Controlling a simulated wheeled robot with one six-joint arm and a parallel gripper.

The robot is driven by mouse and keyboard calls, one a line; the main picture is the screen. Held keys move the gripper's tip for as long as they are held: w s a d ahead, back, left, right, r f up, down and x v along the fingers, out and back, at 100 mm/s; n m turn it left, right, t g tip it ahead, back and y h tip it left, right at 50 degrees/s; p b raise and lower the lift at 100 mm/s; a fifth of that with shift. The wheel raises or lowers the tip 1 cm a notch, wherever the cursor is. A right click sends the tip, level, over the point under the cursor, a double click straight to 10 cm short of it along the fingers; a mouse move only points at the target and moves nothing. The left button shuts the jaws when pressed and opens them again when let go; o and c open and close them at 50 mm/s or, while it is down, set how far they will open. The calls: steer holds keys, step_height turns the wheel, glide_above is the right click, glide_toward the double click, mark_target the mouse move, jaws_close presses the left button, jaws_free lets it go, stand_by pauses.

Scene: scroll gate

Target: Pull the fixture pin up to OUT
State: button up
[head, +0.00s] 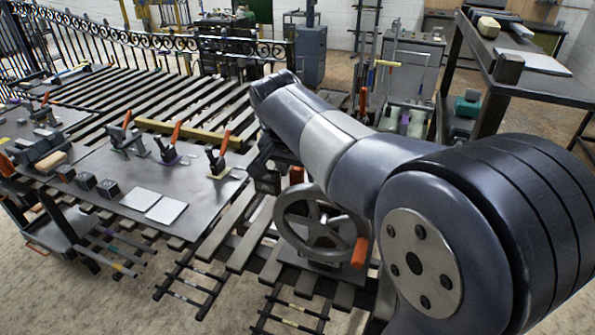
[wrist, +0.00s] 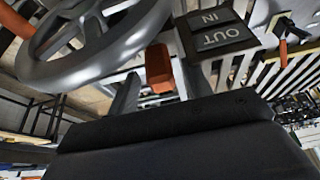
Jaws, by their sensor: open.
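An orange block-shaped grip (wrist: 159,68), which looks like the pin's handle, shows in the wrist view beside a dark plate (wrist: 215,38) lettered IN and OUT. The lettering appears upside down, with OUT nearer my gripper. My gripper (wrist: 156,92) is open, with one grey finger on each side of the orange grip in the picture. I cannot tell whether either finger touches it. In the head view my gripper (head: 268,182) hangs beside the handwheel, and an orange piece (head: 296,175) shows just right of it. The pin's shaft is hidden.
A grey handwheel (head: 318,222) stands close to my gripper, and its rim (wrist: 95,55) fills the wrist view's upper left. An orange part (head: 360,252) is at its right. Left is a metal plate (head: 105,185) with several red-handled clamps (head: 216,160). Slats surround it.

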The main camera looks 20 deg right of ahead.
steer(key=shift+w+d+f, duration=0.1)
steer(key=shift+w+f, duration=0.1)
steer(key=shift+f, duration=0.4)
jaws_close()
